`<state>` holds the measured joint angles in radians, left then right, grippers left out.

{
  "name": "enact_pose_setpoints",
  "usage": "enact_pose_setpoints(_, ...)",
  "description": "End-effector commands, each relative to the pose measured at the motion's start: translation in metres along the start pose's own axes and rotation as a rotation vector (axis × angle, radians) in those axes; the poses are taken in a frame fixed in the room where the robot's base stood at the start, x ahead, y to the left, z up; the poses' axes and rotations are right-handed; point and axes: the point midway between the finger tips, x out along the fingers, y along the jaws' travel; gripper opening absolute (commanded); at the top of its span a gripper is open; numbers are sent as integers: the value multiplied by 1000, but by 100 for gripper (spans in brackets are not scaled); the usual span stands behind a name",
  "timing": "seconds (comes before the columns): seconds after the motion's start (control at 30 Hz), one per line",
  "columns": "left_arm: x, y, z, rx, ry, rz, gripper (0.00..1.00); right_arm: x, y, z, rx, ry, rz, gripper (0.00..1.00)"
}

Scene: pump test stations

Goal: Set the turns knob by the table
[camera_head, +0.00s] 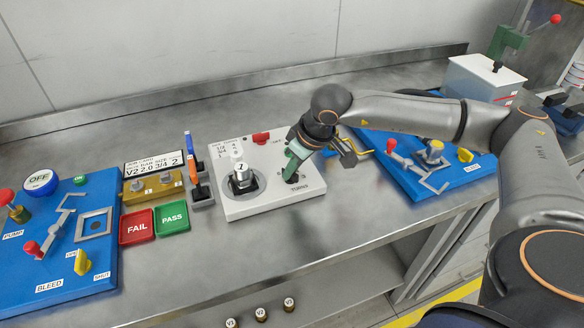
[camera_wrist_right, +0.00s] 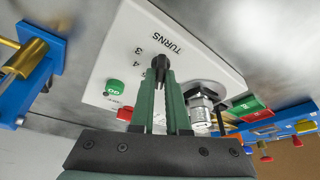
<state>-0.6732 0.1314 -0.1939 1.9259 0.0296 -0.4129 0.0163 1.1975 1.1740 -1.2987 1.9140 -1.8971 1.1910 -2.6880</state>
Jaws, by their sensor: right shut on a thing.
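The black turns knob (camera_wrist_right: 160,64) stands on a white station panel (camera_head: 254,211), beside the printed word TURNS and the numbers 3 and 4. My right gripper (camera_head: 290,172) comes down on it from above; its green fingers (camera_wrist_right: 160,82) are shut on the knob in the right wrist view. Which number the knob points at is hidden. A small printed table (camera_head: 229,149) is at the panel's back left, too small to read fully. A metal valve with a white cap marked 1 (camera_head: 240,170) sits in a dark fixture on the panel. My left gripper is not in view.
A job card (camera_head: 152,165) reads V2 2.0 3/4 2. Red FAIL (camera_head: 137,227) and green PASS (camera_head: 172,218) trays lie left of the panel. Blue stations (camera_head: 62,285) and (camera_head: 465,171) flank it. A red button (camera_head: 261,138) and green GO button (camera_wrist_right: 115,87) are close by.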

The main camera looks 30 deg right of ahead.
Motion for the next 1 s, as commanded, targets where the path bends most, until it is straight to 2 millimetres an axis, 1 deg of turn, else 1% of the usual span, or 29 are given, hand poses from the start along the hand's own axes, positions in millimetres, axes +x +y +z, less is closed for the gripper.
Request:
enact_pose_setpoints(0.13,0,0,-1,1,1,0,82,0,0,0,-2,-1,1,0)
enact_pose_setpoints(0.17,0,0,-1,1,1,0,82,0,0,0,-2,-1,1,15)
enact_pose_setpoints(0.4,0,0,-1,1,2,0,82,0,0,0,-1,-1,1,42)
enact_pose_setpoints(0.43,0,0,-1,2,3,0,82,0,0,0,-1,-1,1,44)
enact_pose_setpoints(0.67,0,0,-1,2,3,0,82,0,0,0,0,-1,1,44)
enact_pose_setpoints(0.77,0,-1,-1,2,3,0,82,-5,0,0,0,0,2,44)
enact_pose_setpoints(0.87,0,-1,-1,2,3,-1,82,-18,1,0,0,2,2,44)
enact_pose_setpoints(1.0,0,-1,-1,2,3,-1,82,-47,1,-1,1,4,3,44)
